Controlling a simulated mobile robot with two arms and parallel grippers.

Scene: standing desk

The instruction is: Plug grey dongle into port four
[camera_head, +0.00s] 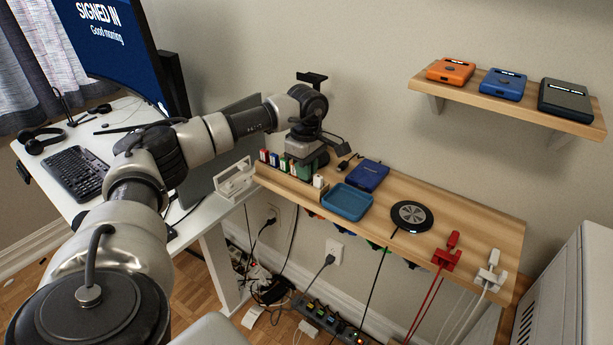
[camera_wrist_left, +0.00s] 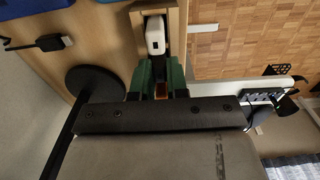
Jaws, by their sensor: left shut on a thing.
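My left gripper (camera_head: 304,163) is over the left end of the wooden shelf, low among small dongles. In the left wrist view its green-padded fingers (camera_wrist_left: 160,80) are shut on a narrow piece. A pale grey-white dongle (camera_wrist_left: 155,36) points out from between them, beside the shelf's front edge; its rear is hidden by the fingers. It also shows in the head view as a small pale block (camera_head: 318,181) just below the gripper. Several coloured dongles (camera_head: 274,160) stand in a row left of the gripper. I cannot make out port four. My right gripper is not in view.
On the wooden shelf (camera_head: 470,215) are a blue tray (camera_head: 346,202), a dark blue box (camera_head: 368,175), a round black charger (camera_head: 411,216), and red (camera_head: 446,251) and white (camera_head: 489,271) cable holders. A black plug (camera_head: 347,162) lies behind the gripper. Cables hang below.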

